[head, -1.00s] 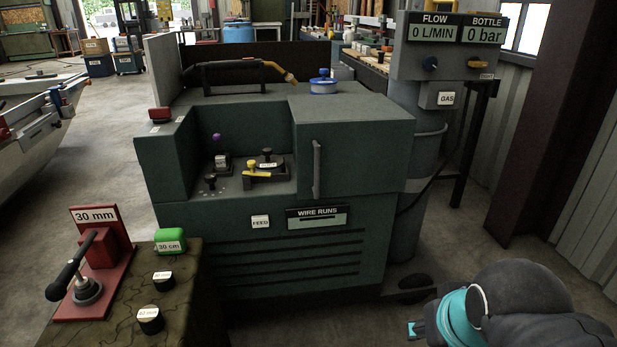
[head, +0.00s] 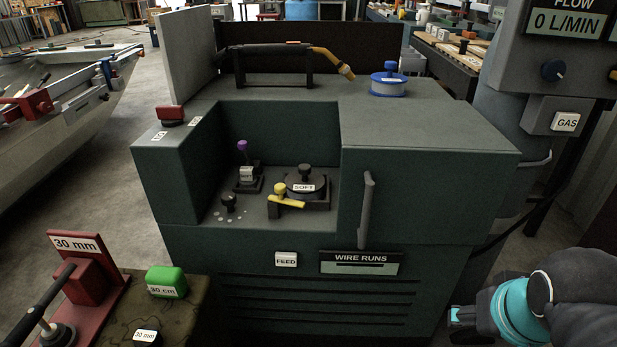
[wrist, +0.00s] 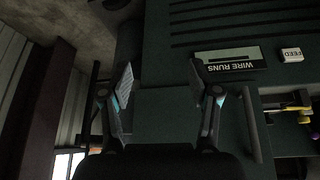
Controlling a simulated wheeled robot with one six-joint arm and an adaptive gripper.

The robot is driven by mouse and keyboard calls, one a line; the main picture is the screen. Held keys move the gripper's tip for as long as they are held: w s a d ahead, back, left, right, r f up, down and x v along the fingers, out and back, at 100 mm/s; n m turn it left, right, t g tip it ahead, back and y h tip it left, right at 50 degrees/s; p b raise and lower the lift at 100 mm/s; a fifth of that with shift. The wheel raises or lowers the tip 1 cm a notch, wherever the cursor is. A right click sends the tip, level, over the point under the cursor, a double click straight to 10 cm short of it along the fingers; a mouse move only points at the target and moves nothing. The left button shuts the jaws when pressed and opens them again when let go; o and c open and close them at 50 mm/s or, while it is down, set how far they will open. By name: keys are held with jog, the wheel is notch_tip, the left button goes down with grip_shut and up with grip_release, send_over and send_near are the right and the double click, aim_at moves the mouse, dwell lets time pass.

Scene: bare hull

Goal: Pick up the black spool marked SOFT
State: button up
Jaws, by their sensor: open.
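The black spool marked SOFT (head: 306,187) sits in the open recess of the dark green machine (head: 430,190), with a dark knob on top. A yellow lever (head: 286,198) lies across its front side. My gripper in the wrist view (wrist: 163,100) is open and empty, its two fingers apart in front of the machine's dark front. In the head view, part of my arm shows at the lower right, well away from the spool. The spool itself cannot be made out in the wrist view.
A vertical handle (head: 366,210) stands right of the recess. A purple-topped lever (head: 243,150) and a black knob (head: 229,202) are left of the spool. A blue-and-white spool (head: 388,84) sits on top. A bench with a green block (head: 166,281) stands at lower left.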

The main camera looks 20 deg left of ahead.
jog(key=w+a+f+n+b, duration=0.2)
jog(key=w+a+n+b, duration=0.15)
jog(key=w+a, duration=0.4)
jog(key=m+t+h+b, duration=0.2)
jog(key=m+t+b, duration=0.2)
jog(key=m+t, duration=0.25)
send_near(303, 167)
jog(key=shift+n+t, duration=0.3)
jog(key=shift+t, duration=0.05)
jog(key=shift+f+x, duration=0.15)
jog(key=shift+x, duration=2.2)
jog(key=shift+f+x, duration=0.15)
jog(key=shift+x, duration=2.2)
jog(key=shift+s+d, duration=0.1)
jog(key=shift+s, duration=0.15)
grip_shut()
